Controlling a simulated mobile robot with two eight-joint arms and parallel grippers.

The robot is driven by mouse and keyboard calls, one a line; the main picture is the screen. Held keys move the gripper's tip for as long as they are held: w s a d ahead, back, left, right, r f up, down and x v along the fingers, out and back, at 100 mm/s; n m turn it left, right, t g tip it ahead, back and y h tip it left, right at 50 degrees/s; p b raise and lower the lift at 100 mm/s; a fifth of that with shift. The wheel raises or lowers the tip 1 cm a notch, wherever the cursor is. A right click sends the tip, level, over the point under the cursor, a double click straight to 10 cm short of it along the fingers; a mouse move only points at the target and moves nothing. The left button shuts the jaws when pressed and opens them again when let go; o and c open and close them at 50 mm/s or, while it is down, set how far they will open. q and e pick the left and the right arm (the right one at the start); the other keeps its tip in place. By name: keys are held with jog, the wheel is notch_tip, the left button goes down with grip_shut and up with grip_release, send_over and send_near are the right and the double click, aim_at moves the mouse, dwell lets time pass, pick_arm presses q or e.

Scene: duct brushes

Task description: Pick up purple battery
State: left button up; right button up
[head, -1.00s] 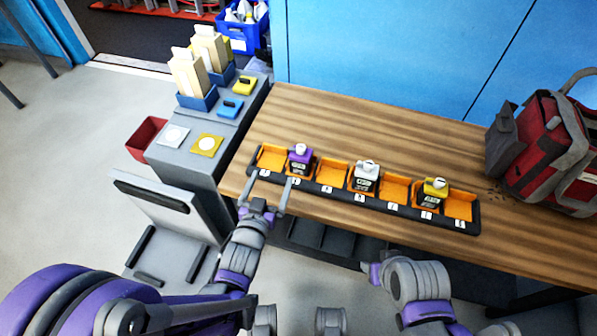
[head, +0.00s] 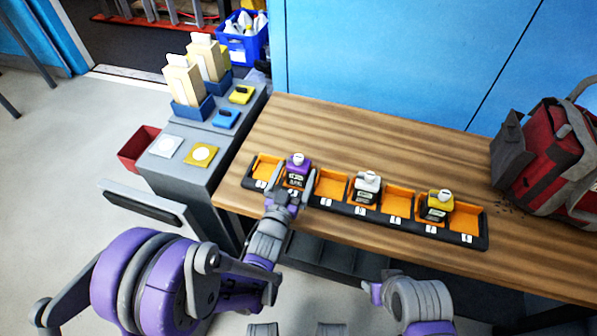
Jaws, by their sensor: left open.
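The purple battery (head: 297,170) sits upright in the second compartment from the left of a black tray with orange compartments (head: 331,186) on the wooden table. It has a purple top, a light cap and a dark labelled front. My left gripper (head: 289,186) is open right at the near side of the purple battery, its fingers reaching towards the lower part of it. I cannot tell whether the fingers touch it. A white battery (head: 366,187) and a yellow battery (head: 436,206) stand in other compartments. My right arm shows at the lower right, with its gripper's opening unclear (head: 374,291).
A red and grey bag (head: 553,155) stands on the right of the wooden table (head: 340,133). A grey cabinet (head: 187,179) with blue holders and small cards stands at the left. The table behind the tray is clear.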

pick_arm(q)
jog(key=shift+x, duration=0.9)
jog(key=shift+c, duration=0.3)
grip_shut()
